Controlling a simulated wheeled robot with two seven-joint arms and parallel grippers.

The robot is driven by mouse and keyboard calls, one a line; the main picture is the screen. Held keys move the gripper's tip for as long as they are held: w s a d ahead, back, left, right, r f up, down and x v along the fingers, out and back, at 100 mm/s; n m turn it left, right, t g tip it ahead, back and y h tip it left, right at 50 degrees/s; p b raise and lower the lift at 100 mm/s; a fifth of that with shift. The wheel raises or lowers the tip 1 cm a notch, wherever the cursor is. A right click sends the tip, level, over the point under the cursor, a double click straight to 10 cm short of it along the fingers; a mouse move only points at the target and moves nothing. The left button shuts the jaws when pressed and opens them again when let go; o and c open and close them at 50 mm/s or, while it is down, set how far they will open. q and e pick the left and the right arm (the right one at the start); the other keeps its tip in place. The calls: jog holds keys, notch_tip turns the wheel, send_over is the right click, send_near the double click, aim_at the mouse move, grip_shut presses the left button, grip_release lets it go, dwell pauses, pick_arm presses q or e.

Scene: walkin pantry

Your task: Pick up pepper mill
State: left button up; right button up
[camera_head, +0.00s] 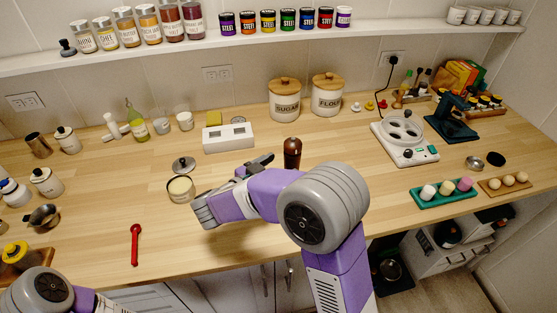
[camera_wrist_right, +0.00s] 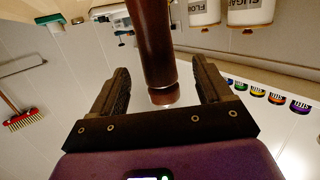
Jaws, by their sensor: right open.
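The pepper mill (camera_head: 292,152) is dark brown and stands upright on the wooden counter, just behind my right arm, which hides its lower part. In the right wrist view the pepper mill (camera_wrist_right: 152,45) shows large, with its rounded knob end towards the palm. My right gripper (camera_head: 260,161) is open beside the mill. In the wrist view, the two dark fingers of the right gripper (camera_wrist_right: 160,76) lie on either side of the mill, with gaps showing near the knob. My left arm shows at the bottom left, with its gripper out of view.
An open round tin (camera_head: 181,190) and its lid (camera_head: 184,164) are left of the mill. A white block (camera_head: 228,138) and the sugar canister (camera_head: 285,101) stand behind. A red spoon (camera_head: 135,243) lies front left.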

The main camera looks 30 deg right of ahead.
aim_at(297, 158)
jog(key=shift+w+d, duration=0.1)
jog(key=shift+d, duration=0.1)
jog(key=shift+s+b+x, duration=0.25)
jog(key=shift+b+x, duration=0.2)
jog(key=shift+x, duration=0.7)
jog(key=b+x, duration=0.1)
jog(key=x, duration=0.1)
jog(key=b+x, duration=0.1)
jog(key=x, duration=0.1)
jog(key=shift+w+d+f, duration=0.1)
jog(key=shift+d+f, duration=0.15)
jog(key=shift+d, duration=0.15)
jog(key=c, duration=1.2)
jog(key=shift+r, duration=0.1)
jog(key=shift+c, duration=0.5)
